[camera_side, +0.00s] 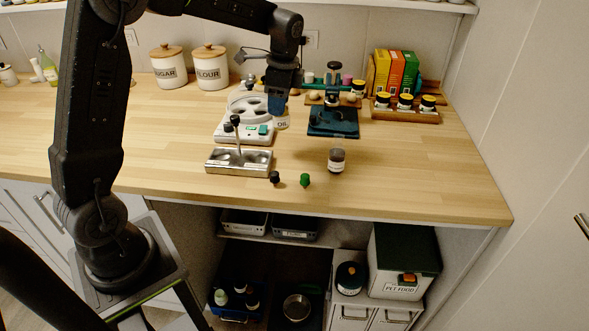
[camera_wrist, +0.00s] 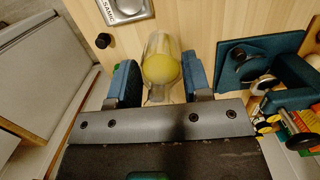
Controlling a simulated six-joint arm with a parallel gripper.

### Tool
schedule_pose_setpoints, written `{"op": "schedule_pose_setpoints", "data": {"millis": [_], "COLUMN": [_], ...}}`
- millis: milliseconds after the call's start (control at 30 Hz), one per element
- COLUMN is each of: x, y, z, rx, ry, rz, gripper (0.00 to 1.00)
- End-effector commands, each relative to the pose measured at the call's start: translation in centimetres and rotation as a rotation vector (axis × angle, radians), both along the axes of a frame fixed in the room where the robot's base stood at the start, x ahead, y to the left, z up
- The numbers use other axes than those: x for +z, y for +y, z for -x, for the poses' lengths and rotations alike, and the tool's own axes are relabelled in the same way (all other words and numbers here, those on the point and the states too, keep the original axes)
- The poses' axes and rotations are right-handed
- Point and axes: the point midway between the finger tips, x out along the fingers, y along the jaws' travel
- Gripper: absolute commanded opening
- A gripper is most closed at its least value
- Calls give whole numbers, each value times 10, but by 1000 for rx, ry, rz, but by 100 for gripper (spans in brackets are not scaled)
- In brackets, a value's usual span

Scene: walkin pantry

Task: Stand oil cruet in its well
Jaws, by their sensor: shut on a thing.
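The oil cruet is a clear glass vessel with yellow oil. In the wrist view the cruet (camera_wrist: 161,68) sits between the two blue fingers of my gripper (camera_wrist: 160,85), which is shut on it. In the side view my gripper (camera_side: 280,103) points down, and the lower part of the cruet (camera_side: 282,124) shows below it with a label. The metal cruet stand (camera_side: 240,168) with its wells and upright handle lies to the left and nearer the front. A corner of the stand (camera_wrist: 125,10) with a label shows in the wrist view. The cruet's height above the counter is unclear.
A dark-topped jar (camera_side: 336,161) stands to the right. A white appliance (camera_side: 230,133) is behind the stand; a blue device (camera_side: 333,123) is right of my gripper. The front right counter is clear.

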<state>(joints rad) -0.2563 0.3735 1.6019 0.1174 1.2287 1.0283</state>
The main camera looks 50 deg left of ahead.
Motion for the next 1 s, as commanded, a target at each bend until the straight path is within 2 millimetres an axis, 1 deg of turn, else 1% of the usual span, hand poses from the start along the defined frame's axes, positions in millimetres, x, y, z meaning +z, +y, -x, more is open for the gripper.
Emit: {"op": "schedule_pose_setpoints", "data": {"millis": [33, 200, 333, 433, 500, 567, 733, 800, 900, 1000], "x": [-5, -20, -27, -30, -28, -22, 15, 33, 54, 71], "y": [-14, -50, -70, -78, -82, -83, -83, -82, -82, -82], "z": [-3, -9, -10, -11, -11, -12, -12, -12, -12, -12], "rx": [62, 294, 422, 482, 504, 515, 517, 516, 516, 516], "ry": [4, 10, 17, 19, 19, 16, 13, 14, 15, 15], "rz": [2, 0, -6, -9, -10, -11, -11, -11, -11, -11], "gripper": [17, 17, 17, 17, 17, 17, 17, 17, 17, 17]}}
